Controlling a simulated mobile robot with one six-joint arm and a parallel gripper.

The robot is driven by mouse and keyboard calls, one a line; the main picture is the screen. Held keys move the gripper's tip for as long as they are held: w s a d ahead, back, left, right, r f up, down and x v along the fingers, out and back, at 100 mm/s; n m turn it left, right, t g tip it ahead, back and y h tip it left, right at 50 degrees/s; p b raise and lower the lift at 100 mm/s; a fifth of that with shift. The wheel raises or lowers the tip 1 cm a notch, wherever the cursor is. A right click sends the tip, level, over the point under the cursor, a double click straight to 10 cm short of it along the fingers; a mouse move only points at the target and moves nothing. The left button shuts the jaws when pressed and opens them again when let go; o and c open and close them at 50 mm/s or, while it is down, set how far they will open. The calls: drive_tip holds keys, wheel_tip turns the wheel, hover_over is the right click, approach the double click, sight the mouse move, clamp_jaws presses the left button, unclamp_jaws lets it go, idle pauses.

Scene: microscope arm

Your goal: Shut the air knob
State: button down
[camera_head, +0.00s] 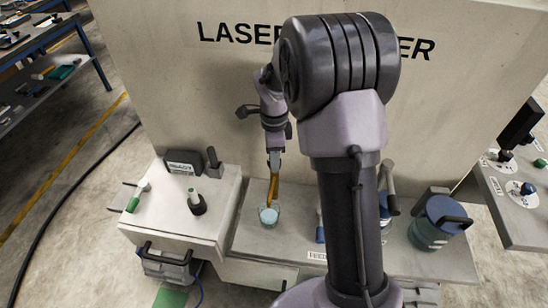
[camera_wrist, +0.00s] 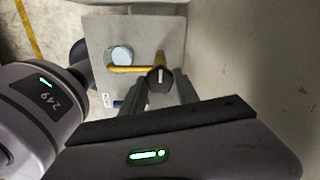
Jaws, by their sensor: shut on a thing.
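A dark round knob (camera_wrist: 153,80) with a pale line across its face shows in the wrist view, at one end of a yellow bar (camera_wrist: 128,69). I take it as the air knob, though no readable label confirms it. My gripper (camera_wrist: 161,92) has one finger on each side of the knob and is shut on it. In the head view my gripper (camera_head: 274,160) points down at the top of the yellow bar (camera_head: 273,188); the knob is hidden there. A light blue round disc (camera_wrist: 121,55) lies beside the bar; it also shows in the head view (camera_head: 268,215).
A grey bench (camera_head: 248,235) runs along a tall beige panel (camera_head: 170,90) with large lettering. A white block (camera_head: 172,215) with green and black handles stands at left. A blue-lidded jar (camera_head: 440,220) stands at right. My own arm hides the middle of the bench.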

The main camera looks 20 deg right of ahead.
drive_tip(key=shift+r, duration=0.1)
drive_tip(key=c, duration=0.9)
unclamp_jaws()
wheel_tip(320, 180, up, 17)
drive_tip(key=p, duration=0.6)
drive_tip(key=shift+r, duration=0.15)
